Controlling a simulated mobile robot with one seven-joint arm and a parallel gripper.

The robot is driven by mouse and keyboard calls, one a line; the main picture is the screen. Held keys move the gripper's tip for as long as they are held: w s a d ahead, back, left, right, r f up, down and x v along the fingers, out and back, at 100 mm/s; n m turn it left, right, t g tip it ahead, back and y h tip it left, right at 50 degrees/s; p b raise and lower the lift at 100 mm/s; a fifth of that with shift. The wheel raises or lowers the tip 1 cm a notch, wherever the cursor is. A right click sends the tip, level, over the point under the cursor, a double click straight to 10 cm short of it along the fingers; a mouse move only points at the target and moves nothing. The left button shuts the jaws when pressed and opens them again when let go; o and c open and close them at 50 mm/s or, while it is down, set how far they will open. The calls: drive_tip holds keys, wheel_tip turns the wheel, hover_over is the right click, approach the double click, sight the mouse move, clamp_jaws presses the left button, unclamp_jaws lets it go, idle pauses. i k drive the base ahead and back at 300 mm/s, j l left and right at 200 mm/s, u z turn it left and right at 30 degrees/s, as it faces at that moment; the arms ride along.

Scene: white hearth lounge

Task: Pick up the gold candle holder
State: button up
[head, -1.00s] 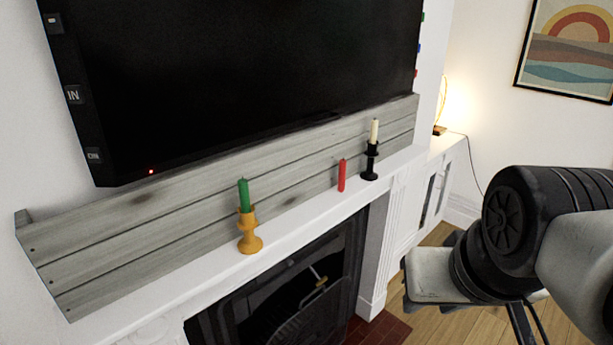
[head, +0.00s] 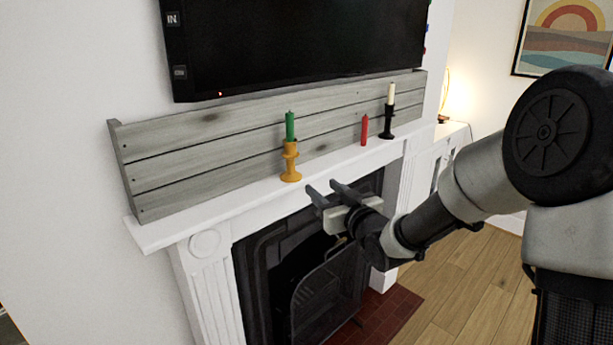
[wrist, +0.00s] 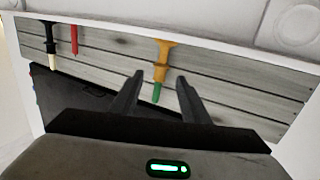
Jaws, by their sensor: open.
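The gold candle holder (head: 290,162) stands upright on the white mantel with a green candle (head: 290,126) in its top. My gripper (head: 326,190) is open and empty, in front of the mantel edge, to the right of the holder and a little lower in the head view. In the wrist view, which looks upside down, the gold holder (wrist: 161,60) and its green candle (wrist: 156,92) appear beyond and between my two fingers (wrist: 158,82). The fingers do not appear to touch the holder.
A red candle (head: 364,130) and a black holder with a white candle (head: 387,120) stand farther right on the mantel (head: 235,203). A grey plank board (head: 200,150) rises behind them, below a television (head: 300,45). The fireplace (head: 320,275) is below.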

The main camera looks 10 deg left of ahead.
sight(290, 152)
drive_tip(key=i+j, duration=0.7)
